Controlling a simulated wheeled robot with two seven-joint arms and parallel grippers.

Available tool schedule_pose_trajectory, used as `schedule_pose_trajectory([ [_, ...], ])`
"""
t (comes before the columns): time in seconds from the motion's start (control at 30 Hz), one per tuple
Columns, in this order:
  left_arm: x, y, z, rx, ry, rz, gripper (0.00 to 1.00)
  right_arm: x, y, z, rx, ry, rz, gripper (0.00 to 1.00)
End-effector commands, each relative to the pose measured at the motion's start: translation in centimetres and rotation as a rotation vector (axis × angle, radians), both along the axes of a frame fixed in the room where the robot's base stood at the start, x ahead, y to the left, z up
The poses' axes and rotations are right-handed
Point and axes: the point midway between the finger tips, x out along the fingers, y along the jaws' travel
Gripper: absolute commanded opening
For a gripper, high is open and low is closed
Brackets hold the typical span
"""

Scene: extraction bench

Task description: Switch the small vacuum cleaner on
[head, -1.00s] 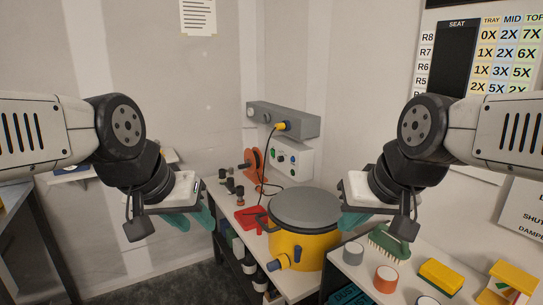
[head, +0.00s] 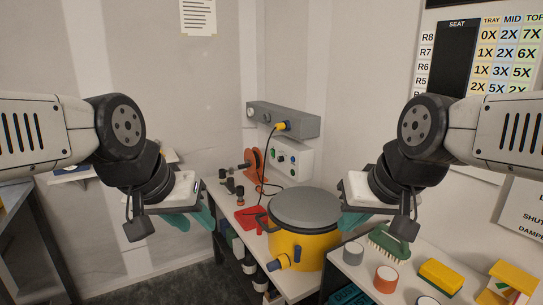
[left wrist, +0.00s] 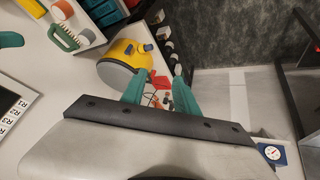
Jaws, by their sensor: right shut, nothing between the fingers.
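The small vacuum cleaner, a yellow drum (head: 290,246) with a grey lid (head: 305,207) and a blue hose port (head: 279,262), stands on the bench. It also shows in the left wrist view, where its yellow side (left wrist: 125,50) is beyond my fingers. I cannot make out a switch on it. My left gripper (head: 203,218) is in the air left of the vacuum, not touching it; in the left wrist view its teal fingers (left wrist: 160,80) are apart and empty. My right gripper (head: 354,222) is shut and empty, in front of the vacuum's right side in the picture.
A black cable with a yellow plug (head: 281,126) hangs from a grey wall rail (head: 300,124). A white control box (head: 300,166) is below. A red item (head: 247,217) lies left of the vacuum. A green brush (head: 388,245) and yellow block (head: 441,276) are at right.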

Motion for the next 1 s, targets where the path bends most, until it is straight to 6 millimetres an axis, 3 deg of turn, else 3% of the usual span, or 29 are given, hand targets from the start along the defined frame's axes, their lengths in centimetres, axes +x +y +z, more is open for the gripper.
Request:
schedule_pose_trajectory([
  [0.53, 0.00, 0.00, 0.00, 0.000, 0.000, 0.000, 0.36, 0.00, 0.00, 0.00, 0.000, 0.000, 0.000, 0.00],
  [0.73, 0.00, 0.00, 0.00, 0.000, 0.000, 0.000, 0.00, 0.00, 0.00, 0.00, 0.000, 0.000, 0.000, 0.00],
  [1.0, 0.00, 0.00, 0.00, 0.000, 0.000, 0.000, 0.00, 0.00, 0.00, 0.00, 0.000, 0.000, 0.000, 0.00],
])
